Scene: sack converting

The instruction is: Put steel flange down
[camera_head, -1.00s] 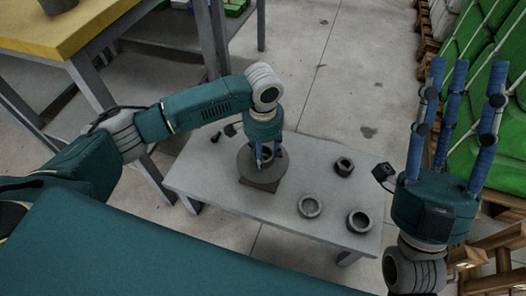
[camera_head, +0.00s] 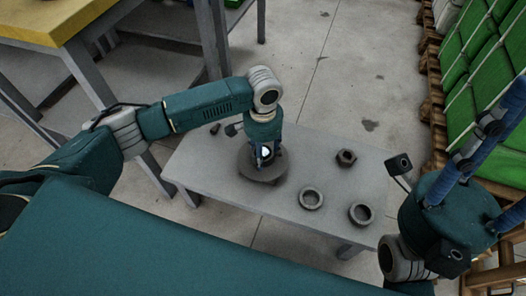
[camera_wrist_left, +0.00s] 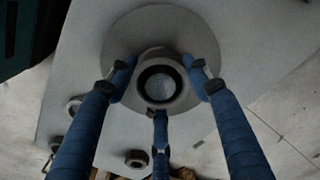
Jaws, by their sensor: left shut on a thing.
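The steel flange (camera_head: 250,171) is a grey round disc with a raised ring-shaped hub, at the middle-left of the grey table (camera_head: 300,160). My left gripper (camera_head: 264,156) points down over it and is shut on the hub. In the left wrist view the flange (camera_wrist_left: 125,38) shows as a wide disc, with three blue fingers around its hub (camera_wrist_left: 160,82). I cannot tell whether the disc's underside touches the table. My right gripper (camera_head: 482,165) is at the right, away from the table, its blue fingers apart and empty; its fingertips are cut off by the frame.
Two metal rings (camera_head: 311,198) (camera_head: 361,213) and a dark nut (camera_head: 346,157) lie on the table right of the flange. A small dark part (camera_head: 215,128) lies at its back left. A yellow-topped bench (camera_head: 60,20) stands at the upper left. Green sacks (camera_head: 480,60) are stacked at right.

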